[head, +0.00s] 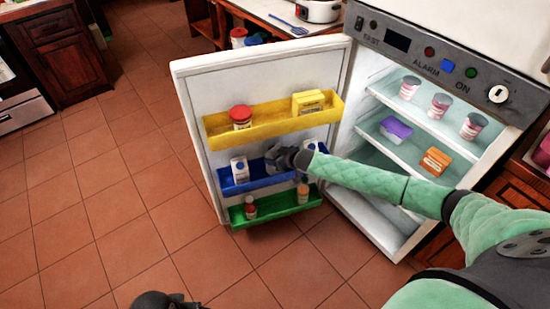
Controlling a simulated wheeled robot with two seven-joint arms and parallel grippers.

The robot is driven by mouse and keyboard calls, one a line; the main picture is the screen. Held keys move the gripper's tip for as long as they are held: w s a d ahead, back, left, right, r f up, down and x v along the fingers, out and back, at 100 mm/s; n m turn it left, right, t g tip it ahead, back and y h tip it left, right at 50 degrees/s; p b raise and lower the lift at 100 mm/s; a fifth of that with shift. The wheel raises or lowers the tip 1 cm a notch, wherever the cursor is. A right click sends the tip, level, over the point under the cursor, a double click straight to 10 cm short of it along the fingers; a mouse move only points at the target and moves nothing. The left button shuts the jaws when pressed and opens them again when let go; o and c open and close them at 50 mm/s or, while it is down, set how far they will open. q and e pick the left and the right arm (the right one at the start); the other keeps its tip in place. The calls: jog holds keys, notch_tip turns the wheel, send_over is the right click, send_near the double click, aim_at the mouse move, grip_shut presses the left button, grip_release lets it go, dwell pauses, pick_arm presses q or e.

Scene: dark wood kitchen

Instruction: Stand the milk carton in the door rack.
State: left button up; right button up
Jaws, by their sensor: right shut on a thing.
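The open fridge door carries three racks: yellow (270,126), blue (262,181) and green (275,210). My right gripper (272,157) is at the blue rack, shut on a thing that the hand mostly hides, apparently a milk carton. One white carton with a dark label (239,169) stands upright at the left of the blue rack, apart from my fingers. Another white and blue carton (310,145) shows only in part behind my wrist, at the rack's right. My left gripper (163,300) shows only as a dark piece at the bottom edge; its jaws cannot be made out.
The yellow rack holds a red-lidded jar (241,117) and a yellow box (308,102). The green rack holds two small bottles (250,207). Inside the fridge, shelves hold several cups (441,105), a purple tub (396,129) and an orange box (435,161). The tiled floor at left is clear.

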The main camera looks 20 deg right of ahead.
jog(key=shift+w+f, duration=0.15)
jog(key=shift+f, duration=0.2)
jog(key=shift+w+f+p, duration=0.1)
jog(key=shift+f+p, duration=0.1)
jog(key=shift+p, duration=0.1)
jog(key=shift+f, duration=0.15)
pick_arm(q)
jog(key=shift+a+f, duration=0.25)
jog(key=shift+f, duration=0.1)
jog(key=shift+r, duration=0.1)
pick_arm(e)
jog(key=shift+f, duration=0.15)
jog(key=o, duration=1.4)
jog(key=shift+c, duration=0.2)
pick_arm(q)
jog(key=shift+r, duration=0.4)
pick_arm(e)
jog(key=shift+o, duration=0.7)
